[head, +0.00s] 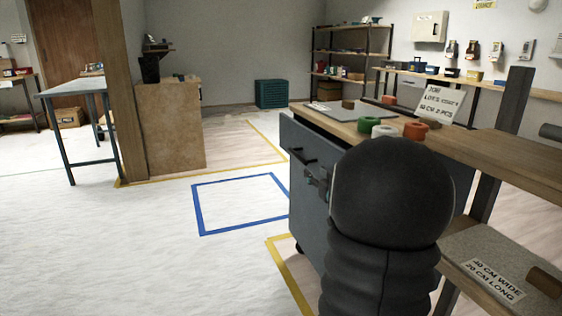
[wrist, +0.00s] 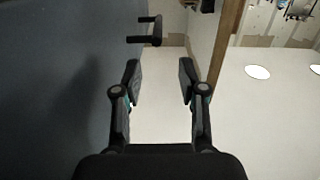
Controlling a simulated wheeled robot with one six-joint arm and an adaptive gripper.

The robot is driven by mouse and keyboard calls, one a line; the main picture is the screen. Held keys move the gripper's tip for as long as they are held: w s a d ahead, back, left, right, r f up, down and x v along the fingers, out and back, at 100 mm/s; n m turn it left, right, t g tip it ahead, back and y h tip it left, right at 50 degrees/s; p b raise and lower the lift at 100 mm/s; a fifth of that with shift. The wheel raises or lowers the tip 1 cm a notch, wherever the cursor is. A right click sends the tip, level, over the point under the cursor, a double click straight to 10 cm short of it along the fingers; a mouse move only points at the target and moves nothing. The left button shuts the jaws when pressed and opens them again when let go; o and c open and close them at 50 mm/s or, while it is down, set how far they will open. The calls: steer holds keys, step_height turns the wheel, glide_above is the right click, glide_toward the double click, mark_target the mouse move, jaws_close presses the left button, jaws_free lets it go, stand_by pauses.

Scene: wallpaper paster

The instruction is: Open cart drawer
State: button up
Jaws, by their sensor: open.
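The cart (head: 304,220) is a grey-blue cabinet with a wooden top, standing right of centre in the head view. A black bar handle (head: 303,158) sticks out from its front near the top. In the wrist view the handle (wrist: 155,31) shows beyond the fingertips, apart from them, with the grey-blue cart face (wrist: 60,80) at left. My gripper (wrist: 159,75) is open and empty, its two fingers spread. In the head view my gripper (head: 317,183) is close to the cart front below the handle, mostly hidden by my black arm. No drawer stands visibly pulled out.
Tape rolls (head: 385,130), a wooden block and a paper note (head: 440,102) lie on the cart top or adjoining bench. A wooden post (head: 130,90) and a plywood cabinet (head: 174,125) stand left. The white floor with a blue taped square (head: 240,232) is clear.

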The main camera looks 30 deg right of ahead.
mark_target(300, 158)
steer(key=shift+y, duration=0.3)
steer(key=x, duration=0.9)
steer(key=d+x, duration=0.1)
steer(key=x, duration=0.3)
steer(key=shift+w, duration=0.25)
jaws_close()
